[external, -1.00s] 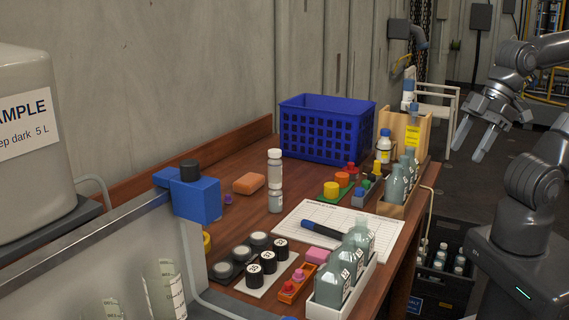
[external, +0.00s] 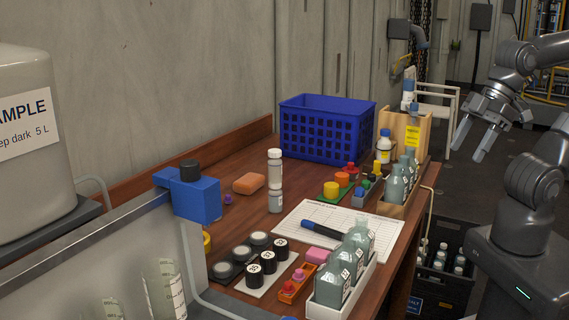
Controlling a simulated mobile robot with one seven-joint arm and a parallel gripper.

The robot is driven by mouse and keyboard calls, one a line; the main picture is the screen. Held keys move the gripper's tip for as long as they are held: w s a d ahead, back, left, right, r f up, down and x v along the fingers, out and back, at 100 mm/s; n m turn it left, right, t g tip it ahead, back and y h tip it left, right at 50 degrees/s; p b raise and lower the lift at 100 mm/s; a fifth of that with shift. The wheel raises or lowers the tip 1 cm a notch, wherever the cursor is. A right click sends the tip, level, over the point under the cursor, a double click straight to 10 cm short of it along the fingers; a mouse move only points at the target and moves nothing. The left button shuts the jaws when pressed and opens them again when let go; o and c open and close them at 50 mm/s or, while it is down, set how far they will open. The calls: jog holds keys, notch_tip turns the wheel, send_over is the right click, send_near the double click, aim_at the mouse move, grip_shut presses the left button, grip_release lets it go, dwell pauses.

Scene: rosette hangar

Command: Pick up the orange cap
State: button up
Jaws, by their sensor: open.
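The orange cap (external: 342,179) is a small round orange piece on a green strip (external: 322,200) on the wooden bench. It sits between a larger yellow cap (external: 331,189) in front and a red cap (external: 351,168) behind. My gripper (external: 467,154) is at the right of the view, beyond the bench's right edge. Its two fingers are apart and point down, with nothing between them. It is well away from the orange cap.
A blue crate (external: 326,134) stands behind the cap. Grey bottles in a wooden rack (external: 393,210) stand right of it, between it and my gripper.

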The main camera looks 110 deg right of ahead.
jog(key=shift+o, duration=0.7)
